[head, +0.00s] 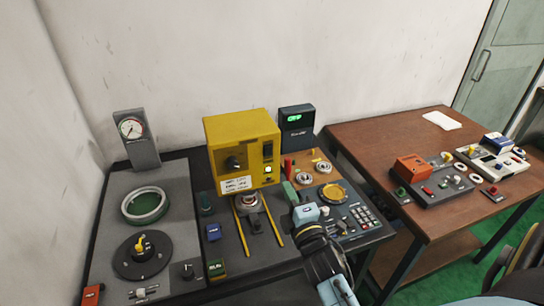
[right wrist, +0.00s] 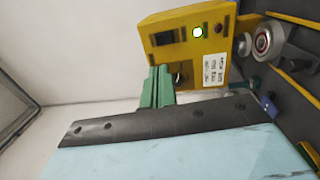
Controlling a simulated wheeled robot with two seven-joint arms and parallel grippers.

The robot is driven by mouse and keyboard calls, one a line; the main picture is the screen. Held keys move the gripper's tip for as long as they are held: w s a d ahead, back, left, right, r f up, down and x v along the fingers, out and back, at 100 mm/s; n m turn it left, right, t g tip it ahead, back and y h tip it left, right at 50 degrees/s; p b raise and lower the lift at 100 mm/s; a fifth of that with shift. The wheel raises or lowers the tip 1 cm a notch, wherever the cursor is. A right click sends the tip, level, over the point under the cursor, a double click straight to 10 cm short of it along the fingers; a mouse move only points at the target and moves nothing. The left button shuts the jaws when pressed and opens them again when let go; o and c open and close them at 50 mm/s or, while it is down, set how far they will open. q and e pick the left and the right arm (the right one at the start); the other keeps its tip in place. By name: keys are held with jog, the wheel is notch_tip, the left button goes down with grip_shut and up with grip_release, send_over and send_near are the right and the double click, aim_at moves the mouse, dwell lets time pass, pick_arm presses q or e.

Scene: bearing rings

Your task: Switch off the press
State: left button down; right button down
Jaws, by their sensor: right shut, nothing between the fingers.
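The yellow press (head: 240,132) stands at the back of the dark bench. Its front has a black round knob (head: 234,163), a black switch (head: 267,149), a small lit button or lamp (head: 268,170) and a white label (head: 235,184). The press (right wrist: 209,50) also shows in the right wrist view, with the lit spot (right wrist: 197,32) glowing white-green. My right gripper (head: 287,186) has green fingers that are shut and empty. It is in front of the press's lower right. In the right wrist view its fingers (right wrist: 157,80) partly overlap the press's edge near the knob. My left gripper is not seen.
Yellow rails (head: 241,229) run forward below the press. A dark display box (head: 295,118) stands to its right, a gauge (head: 131,128) to its left. Metal rings (head: 304,178) and a keypad panel (head: 362,216) lie near my right arm. A brown table (head: 385,138) is at the right.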

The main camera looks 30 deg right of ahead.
aim_at(268, 149)
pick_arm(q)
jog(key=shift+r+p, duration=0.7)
pick_arm(e)
jog(key=x, duration=1.2)
jog(key=shift+w+r, duration=0.1)
jog(key=shift+w, duration=0.2)
